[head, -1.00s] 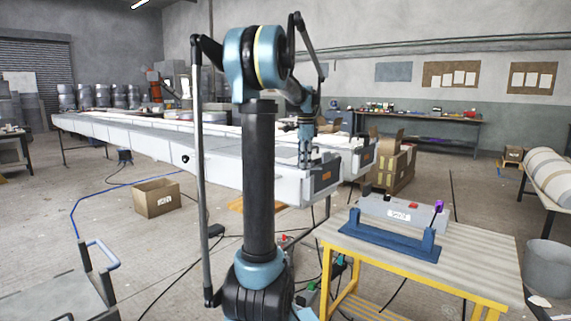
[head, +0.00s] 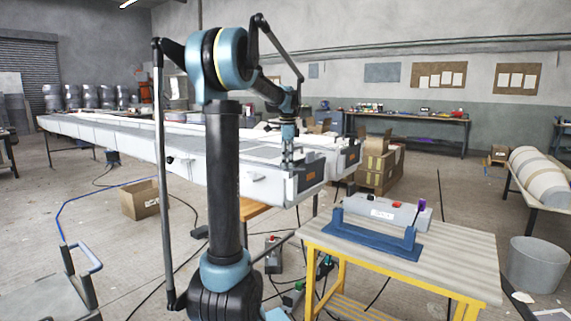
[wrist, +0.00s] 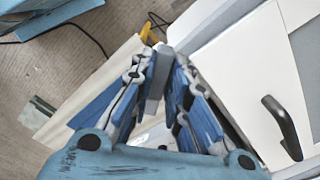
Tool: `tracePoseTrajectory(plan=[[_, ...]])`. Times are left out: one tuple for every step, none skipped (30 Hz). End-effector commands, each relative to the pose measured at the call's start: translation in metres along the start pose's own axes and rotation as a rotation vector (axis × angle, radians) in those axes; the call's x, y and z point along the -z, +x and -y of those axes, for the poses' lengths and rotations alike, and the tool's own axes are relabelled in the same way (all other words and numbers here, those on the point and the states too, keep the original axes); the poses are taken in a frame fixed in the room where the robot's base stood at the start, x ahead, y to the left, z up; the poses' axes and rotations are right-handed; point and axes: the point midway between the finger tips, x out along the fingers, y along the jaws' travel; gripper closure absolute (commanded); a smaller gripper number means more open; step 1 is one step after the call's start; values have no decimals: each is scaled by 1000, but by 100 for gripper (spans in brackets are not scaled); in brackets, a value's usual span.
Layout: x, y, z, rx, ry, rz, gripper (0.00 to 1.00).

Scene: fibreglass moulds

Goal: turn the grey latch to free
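A dark grey curved lever (wrist: 283,128) lies on a white panel at the right of the wrist view; it looks like the latch, though its grey is very dark. My gripper (wrist: 165,60) has blue fingers that point up the picture, left of the lever and apart from it. In the head view my gripper (head: 288,160) hangs by the near end of the long white mould (head: 255,182).
Cardboard boxes (head: 378,165) stand behind the mould end. Cables cross the floor. A grey bin (head: 533,265) stands far right.

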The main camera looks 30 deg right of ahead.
Motion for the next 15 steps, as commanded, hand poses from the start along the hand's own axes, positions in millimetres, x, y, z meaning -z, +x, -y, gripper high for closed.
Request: tracePoseTrajectory(plan=[[-3,-1,3,6,-4,5,77],[-3,-1,3,6,-3,5,77],[-2,-1,3,5,-3,4,77],[-2,-1,2,5,-3,4,77],[-2,-1,2,4,-2,4,77],[-1,-1,2,4,-2,3,77],[-1,0,2,4,-2,3,77],[-1,0,2,3,-2,2,77],[-1,0,1,3,-1,2,77],[0,0,1,3,-1,2,77],[0,-1,1,2,-1,1,77],[0,-2,1,2,-1,1,77],[0,-4,1,2,-1,1,77],[0,-6,1,2,-1,0,77],[0,-9,1,2,-1,1,77]])
